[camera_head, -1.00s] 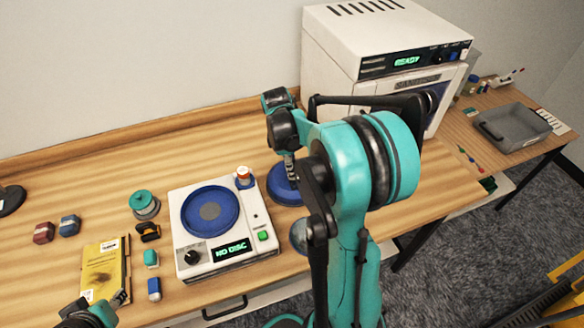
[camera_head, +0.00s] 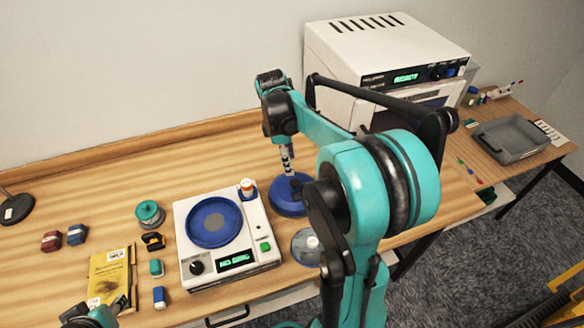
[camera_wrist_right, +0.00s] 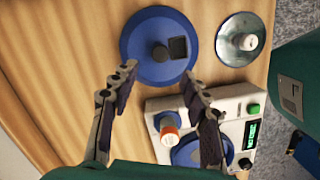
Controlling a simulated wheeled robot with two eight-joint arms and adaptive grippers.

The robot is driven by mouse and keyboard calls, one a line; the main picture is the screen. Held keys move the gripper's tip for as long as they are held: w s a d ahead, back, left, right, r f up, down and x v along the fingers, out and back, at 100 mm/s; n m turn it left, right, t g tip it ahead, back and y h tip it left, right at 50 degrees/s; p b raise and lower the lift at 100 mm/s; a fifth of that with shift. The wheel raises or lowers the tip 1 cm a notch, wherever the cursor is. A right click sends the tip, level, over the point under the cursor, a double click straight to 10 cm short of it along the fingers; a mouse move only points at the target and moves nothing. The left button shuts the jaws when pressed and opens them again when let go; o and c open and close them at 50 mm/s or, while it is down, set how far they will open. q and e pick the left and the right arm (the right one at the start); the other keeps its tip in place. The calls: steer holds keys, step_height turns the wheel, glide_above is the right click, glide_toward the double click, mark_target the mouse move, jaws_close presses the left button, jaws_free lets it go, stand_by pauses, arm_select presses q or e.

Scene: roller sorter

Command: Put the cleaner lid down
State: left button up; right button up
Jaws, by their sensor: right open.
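The round blue cleaner lid (camera_head: 284,202) lies flat on the table, right of the white disc cleaner (camera_head: 190,240). In the right wrist view the lid (camera_wrist_right: 136,50) shows whole, with a dark knob (camera_wrist_right: 160,53) and a dark square patch on top. My right gripper (camera_wrist_right: 158,80) is open and empty, its fingers apart and pointing toward the lid's near edge. In the head view my right gripper (camera_head: 288,160) is above the lid, small and partly hidden. My left gripper (camera_head: 112,307) is at the bottom left, partly cut off; its jaws are unclear.
An orange-and-white bottle (camera_head: 247,187) stands on the cleaner's corner. A silver disc on a stand (camera_wrist_right: 240,38) is right of the lid. A yellow packet (camera_head: 108,275), a teal spool (camera_head: 149,213) and small blocks lie left. A white machine (camera_head: 385,60) stands behind my right arm.

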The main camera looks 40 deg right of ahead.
steer(key=s+a+r+m+t, duration=0.1)
steer(key=s+a+m+t, duration=0.3)
steer(key=a, duration=0.5)
steer(key=s+a+m+t+y, duration=0.1)
steer(key=s+a+m+t, duration=0.3)
steer(key=a, duration=0.6)
steer(key=s+m, duration=0.2)
steer(key=s, duration=0.1)
steer(key=shift+r, duration=0.4)
steer(key=shift+f, duration=0.1)
